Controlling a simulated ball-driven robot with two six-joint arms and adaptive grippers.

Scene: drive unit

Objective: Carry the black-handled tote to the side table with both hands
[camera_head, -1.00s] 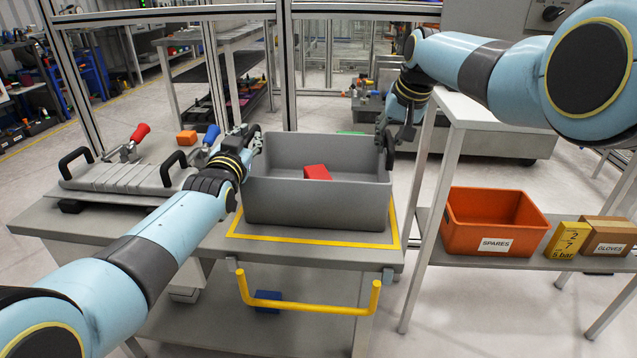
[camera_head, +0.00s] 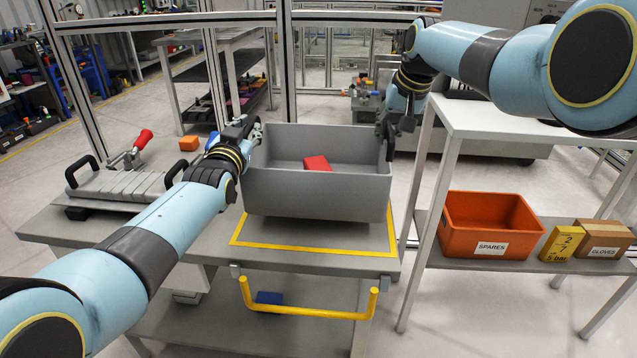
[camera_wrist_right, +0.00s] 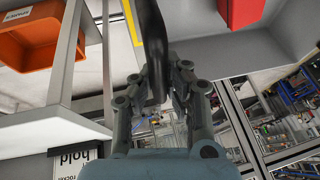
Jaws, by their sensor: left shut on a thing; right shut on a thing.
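The grey tote (camera_head: 318,192) is in the middle of the head view, with a red block (camera_head: 317,163) inside. It is held roughly level, a little above the yellow-outlined area of the cart top. My left gripper (camera_head: 256,132) is shut at the tote's left end; its handle there is hidden by the gripper. My right gripper (camera_head: 384,128) is shut on the black handle at the right end. In the right wrist view, the black handle (camera_wrist_right: 153,40) sits between its fingers (camera_wrist_right: 158,78). The white-topped side table (camera_head: 490,118) stands to the right.
The cart (camera_head: 212,249) has a yellow push bar (camera_head: 310,311) in front. A clamp fixture (camera_head: 118,186) and an orange block (camera_head: 189,143) lie on its left. The side table's lower shelf holds an orange SPARES bin (camera_head: 490,225), a yellow box (camera_head: 561,244) and a GLOVES carton (camera_head: 605,240).

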